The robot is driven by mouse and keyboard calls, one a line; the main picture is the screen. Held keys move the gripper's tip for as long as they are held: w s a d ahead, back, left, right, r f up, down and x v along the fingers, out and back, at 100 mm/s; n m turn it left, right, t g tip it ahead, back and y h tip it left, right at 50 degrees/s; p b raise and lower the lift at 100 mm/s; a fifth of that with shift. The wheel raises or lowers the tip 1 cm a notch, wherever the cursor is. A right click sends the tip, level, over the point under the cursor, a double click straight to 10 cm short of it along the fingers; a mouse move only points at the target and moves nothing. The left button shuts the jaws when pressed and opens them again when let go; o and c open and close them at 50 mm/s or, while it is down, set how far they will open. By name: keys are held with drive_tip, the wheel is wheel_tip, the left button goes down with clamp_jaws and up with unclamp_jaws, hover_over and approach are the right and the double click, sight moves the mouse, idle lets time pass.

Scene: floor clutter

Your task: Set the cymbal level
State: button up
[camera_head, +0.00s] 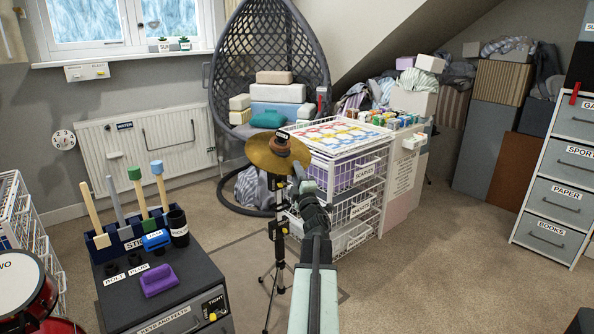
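The brass cymbal (262,158) sits on top of a black tripod stand (279,235) in the middle of the view. Its face shows broadly towards me, and it looks tilted rather than flat. A brown-orange piece with a small dark label, perhaps a knob (281,150), is at its centre. My gripper (298,172) is at the cymbal's near right edge, in front of the white drawer unit. Contact between gripper and cymbal cannot be made out. My arm hides part of the stand's right side.
A dark cabinet (165,295) with sticks and a purple block (159,280) stands front left. A red drum (25,290) is at the far left. White wire drawers (352,185) stand close behind my gripper. The carpet at right is clear.

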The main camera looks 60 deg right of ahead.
drive_tip(key=shift+c, duration=0.4)
clamp_jaws()
idle(1.0)
